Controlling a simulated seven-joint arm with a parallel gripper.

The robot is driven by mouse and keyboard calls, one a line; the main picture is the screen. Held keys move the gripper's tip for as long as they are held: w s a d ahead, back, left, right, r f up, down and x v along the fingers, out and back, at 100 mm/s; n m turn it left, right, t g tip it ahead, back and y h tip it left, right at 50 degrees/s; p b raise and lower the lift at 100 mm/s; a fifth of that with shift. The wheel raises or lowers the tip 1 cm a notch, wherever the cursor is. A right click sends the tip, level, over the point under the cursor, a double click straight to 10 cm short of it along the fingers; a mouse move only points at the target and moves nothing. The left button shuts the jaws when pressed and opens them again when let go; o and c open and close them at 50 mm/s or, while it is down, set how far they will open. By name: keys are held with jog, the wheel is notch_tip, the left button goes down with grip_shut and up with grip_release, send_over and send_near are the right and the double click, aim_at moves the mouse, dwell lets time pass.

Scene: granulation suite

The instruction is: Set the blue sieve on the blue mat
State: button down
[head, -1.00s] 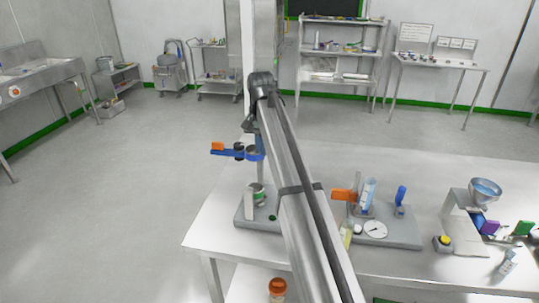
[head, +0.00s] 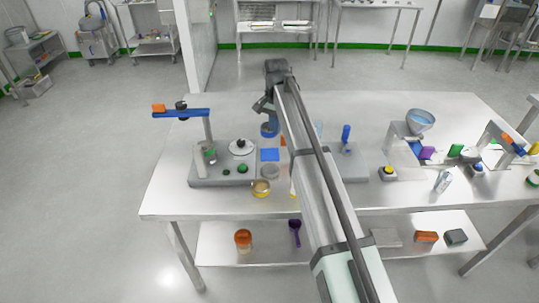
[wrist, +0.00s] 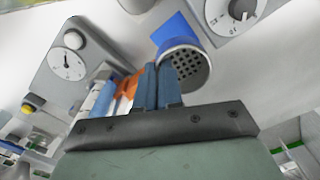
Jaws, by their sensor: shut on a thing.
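The blue mat (head: 269,155) is a small flat square on the table, just nearer the camera than the sieve. In the wrist view the mat (wrist: 170,34) shows partly behind the sieve, which hides the rest.
A grey-based stand with a blue arm (head: 181,113) is left of the mat. My arm covers part of the dial station (wrist: 73,58) to the right.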

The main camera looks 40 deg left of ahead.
jog(key=shift+w+a+m, duration=0.2)
jog(key=shift+a+m, duration=0.05)
jog(key=shift+m, duration=0.95)
jog(key=shift+f+m, duration=0.1)
jog(key=shift+m, duration=0.2)
jog(key=shift+f, duration=4.85)
jog(key=shift+f, duration=0.15)
jog(key=c, duration=1.3)
grip_release()
notch_tip(320, 180, up, 12)
jog(key=shift+r, duration=0.15)
